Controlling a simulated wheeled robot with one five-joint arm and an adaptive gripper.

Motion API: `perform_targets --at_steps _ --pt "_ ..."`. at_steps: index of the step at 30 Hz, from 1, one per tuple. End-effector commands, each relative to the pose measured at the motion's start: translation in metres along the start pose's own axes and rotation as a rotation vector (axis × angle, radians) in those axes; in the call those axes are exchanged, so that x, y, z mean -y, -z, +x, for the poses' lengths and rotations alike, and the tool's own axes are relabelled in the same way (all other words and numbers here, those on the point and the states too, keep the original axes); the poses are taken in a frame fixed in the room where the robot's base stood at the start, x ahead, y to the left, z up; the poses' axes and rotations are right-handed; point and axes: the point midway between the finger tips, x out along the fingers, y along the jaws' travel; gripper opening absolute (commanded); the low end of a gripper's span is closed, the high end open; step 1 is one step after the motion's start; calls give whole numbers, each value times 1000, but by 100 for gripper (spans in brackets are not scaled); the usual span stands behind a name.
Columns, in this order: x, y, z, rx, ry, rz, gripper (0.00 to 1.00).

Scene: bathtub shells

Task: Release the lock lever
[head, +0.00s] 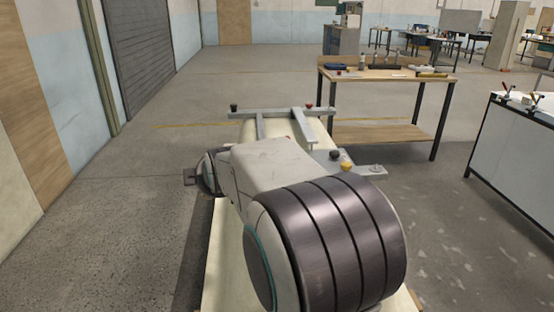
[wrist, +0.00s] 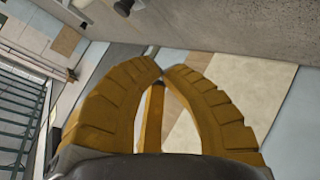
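A cream tub shell (head: 225,255) lies under my arm, with a grey metal clamp frame (head: 270,112) across its far end. The frame carries a black knob (head: 234,107) at left and a red knob (head: 307,105) at right. I cannot tell which part is the lock lever. In the wrist view my gripper (wrist: 161,73) has its yellow fingers converged, tips nearly touching, with nothing visibly held. A dark knob (wrist: 123,6) shows beyond the tips, apart from them. My arm hides much of the shell.
A wooden workbench (head: 385,74) with small tools stands behind the shell at right. A pale bench (head: 510,150) with clamps on top is at the far right. The floor at left is clear up to the wall and the grey shutter (head: 145,50).

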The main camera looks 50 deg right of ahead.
Motion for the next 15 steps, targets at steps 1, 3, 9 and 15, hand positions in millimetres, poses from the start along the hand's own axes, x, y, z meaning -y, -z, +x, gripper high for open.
perform_targets --at_steps 1,3,9,15 --pt "-3 -14 24 -1 -41 -36 0" --pt "-19 -23 44 -7 -103 -97 0" --pt "-61 -57 94 7 -275 -271 0" --pt "-97 -97 132 58 -432 -436 0"
